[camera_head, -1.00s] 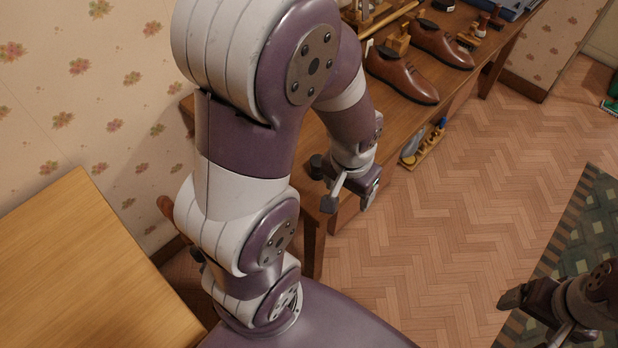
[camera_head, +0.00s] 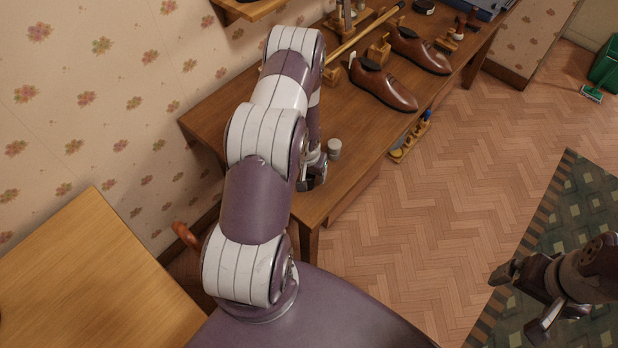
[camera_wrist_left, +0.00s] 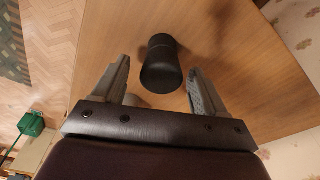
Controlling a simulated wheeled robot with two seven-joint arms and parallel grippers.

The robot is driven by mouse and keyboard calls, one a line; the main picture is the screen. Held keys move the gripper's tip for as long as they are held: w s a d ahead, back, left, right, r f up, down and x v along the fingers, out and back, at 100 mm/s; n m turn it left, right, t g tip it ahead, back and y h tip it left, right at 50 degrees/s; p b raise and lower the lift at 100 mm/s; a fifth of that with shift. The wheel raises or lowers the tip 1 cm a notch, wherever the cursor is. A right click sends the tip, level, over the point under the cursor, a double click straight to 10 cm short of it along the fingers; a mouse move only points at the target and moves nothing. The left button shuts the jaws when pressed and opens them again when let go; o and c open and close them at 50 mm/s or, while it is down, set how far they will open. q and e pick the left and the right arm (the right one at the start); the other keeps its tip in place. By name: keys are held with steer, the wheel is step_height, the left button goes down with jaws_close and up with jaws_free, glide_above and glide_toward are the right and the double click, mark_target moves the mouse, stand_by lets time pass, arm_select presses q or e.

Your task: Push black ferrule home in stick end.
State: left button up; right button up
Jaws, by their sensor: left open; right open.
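The black ferrule (camera_wrist_left: 162,62) stands on the wooden bench in the left wrist view, between and just beyond my left fingertips, with gaps on both sides. My left gripper (camera_wrist_left: 160,75) is open and empty. In the head view my left gripper (camera_head: 313,176) is low over the bench's near end, partly covered by my arm; I cannot make out the ferrule there. A long golden-brown stick (camera_head: 366,34) lies raised on wooden supports farther back; its near end is close to my arm. My right gripper (camera_head: 522,300) is open and empty over the floor at lower right.
A small grey cylinder (camera_head: 334,148) stands on the bench (camera_head: 215,115) close to my left gripper. Brown shoes (camera_head: 384,86) stand farther along the bench. A tray of tools (camera_head: 411,140) shows by its front edge. A light wooden surface (camera_head: 85,275) is at lower left.

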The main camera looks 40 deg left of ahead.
arm_select(q)
steer(key=shift+f, duration=0.65)
steer(key=shift+s+f, duration=0.15)
steer(key=shift+f, duration=0.15)
steer(key=shift+c, duration=1.3)
steer(key=c, duration=0.8)
steer(key=shift+c, duration=0.2)
arm_select(e)
steer(key=shift+s+r, duration=0.25)
steer(key=shift+s, duration=0.1)
